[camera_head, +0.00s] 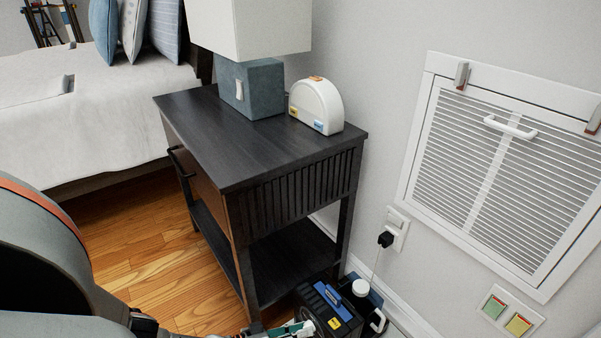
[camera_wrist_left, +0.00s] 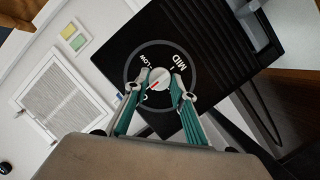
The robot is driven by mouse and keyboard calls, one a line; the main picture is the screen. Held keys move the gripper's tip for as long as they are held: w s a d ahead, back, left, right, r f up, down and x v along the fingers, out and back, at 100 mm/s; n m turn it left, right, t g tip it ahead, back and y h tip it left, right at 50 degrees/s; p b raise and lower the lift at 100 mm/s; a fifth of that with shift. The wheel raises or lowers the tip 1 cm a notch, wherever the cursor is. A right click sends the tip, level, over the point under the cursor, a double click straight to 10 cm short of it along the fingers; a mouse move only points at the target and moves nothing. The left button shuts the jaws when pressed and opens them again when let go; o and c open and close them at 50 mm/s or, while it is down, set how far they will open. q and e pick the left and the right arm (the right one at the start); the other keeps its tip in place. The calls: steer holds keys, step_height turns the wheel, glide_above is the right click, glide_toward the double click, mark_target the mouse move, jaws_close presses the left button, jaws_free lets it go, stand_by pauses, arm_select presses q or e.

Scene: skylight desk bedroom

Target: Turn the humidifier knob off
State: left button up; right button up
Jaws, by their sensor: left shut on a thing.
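The humidifier (camera_head: 318,306) is a black box on the floor beside the nightstand, low in the head view. In the left wrist view its black face (camera_wrist_left: 225,60) carries a grey ring and the labels LOW and MID; another label is mostly hidden. The round white knob (camera_wrist_left: 160,76) has a red mark, which points to the lower left, towards the partly hidden label. My left gripper (camera_wrist_left: 156,82) has its green-backed fingers on both sides of the knob, shut on it. It also shows at the bottom edge of the head view (camera_head: 306,328). My right gripper is not in view.
A dark nightstand (camera_head: 270,160) with a lamp (camera_head: 262,88) and a white rounded device (camera_head: 317,106) stands close by. A white wall vent (camera_head: 475,170), a plugged outlet (camera_head: 396,228) and coloured switches (camera_head: 507,310) are on the right wall. A bed (camera_head: 100,110) is at the left.

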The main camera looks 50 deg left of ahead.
arm_select(q)
steer(key=o, duration=1.1)
steer(key=shift+s, duration=0.15)
steer(key=v, duration=1.1)
steer(key=shift+s, duration=0.35)
steer(key=shift+a+r, duration=0.1)
steer(key=shift+r, duration=0.05)
